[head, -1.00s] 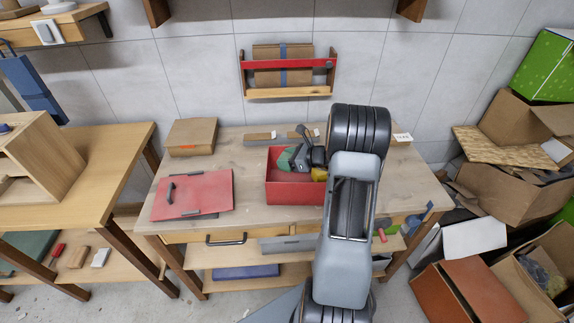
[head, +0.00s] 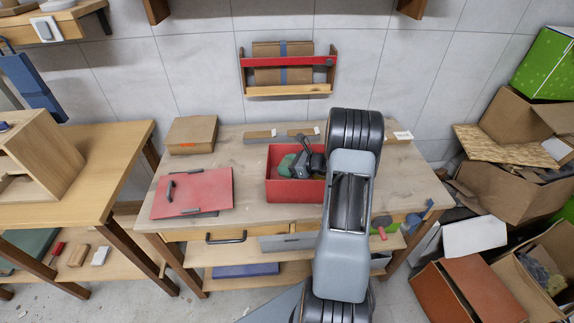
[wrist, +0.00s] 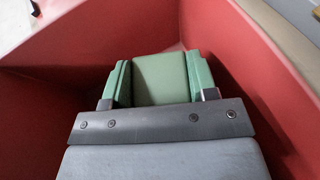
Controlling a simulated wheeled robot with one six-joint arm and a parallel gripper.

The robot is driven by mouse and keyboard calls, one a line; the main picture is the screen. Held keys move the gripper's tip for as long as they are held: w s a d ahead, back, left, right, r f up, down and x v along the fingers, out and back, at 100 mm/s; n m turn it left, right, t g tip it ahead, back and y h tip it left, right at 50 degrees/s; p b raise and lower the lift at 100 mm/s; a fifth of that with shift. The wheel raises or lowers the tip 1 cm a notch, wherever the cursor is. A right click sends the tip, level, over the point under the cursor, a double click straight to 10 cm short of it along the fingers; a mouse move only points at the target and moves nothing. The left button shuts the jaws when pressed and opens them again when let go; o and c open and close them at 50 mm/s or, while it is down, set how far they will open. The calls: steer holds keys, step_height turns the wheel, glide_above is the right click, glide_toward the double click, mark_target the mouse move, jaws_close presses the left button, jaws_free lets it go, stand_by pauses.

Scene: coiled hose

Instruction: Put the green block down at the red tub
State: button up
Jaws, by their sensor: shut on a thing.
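The red tub (head: 296,192) is an open box on the wooden workbench, left of my arm. The green block (head: 287,164) is inside it, below the rim at the back left. My gripper (head: 297,167) reaches down into the tub and is shut on the green block. In the wrist view the green block (wrist: 160,78) sits between the jaws (wrist: 158,92), with red tub walls (wrist: 45,110) around it. I cannot tell whether the block touches the tub's floor. My arm hides the tub's right end.
A red lid-like panel with a handle (head: 205,192) lies on the bench to the left. A cardboard box (head: 192,134) stands at the back left. Grey-brown pieces (head: 262,135) lie behind the tub. Open cardboard boxes (head: 505,195) crowd the right.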

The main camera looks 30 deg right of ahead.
steer(key=o, duration=0.9)
steer(key=shift+f, duration=0.15)
steer(key=shift+r+p, duration=0.55)
steer(key=shift+r, duration=0.05)
steer(key=v, duration=0.7)
steer(key=shift+s+d+b, duration=0.15)
steer(key=shift+s+b, duration=0.05)
steer(key=shift+b, duration=0.2)
steer(key=shift+r, duration=0.1)
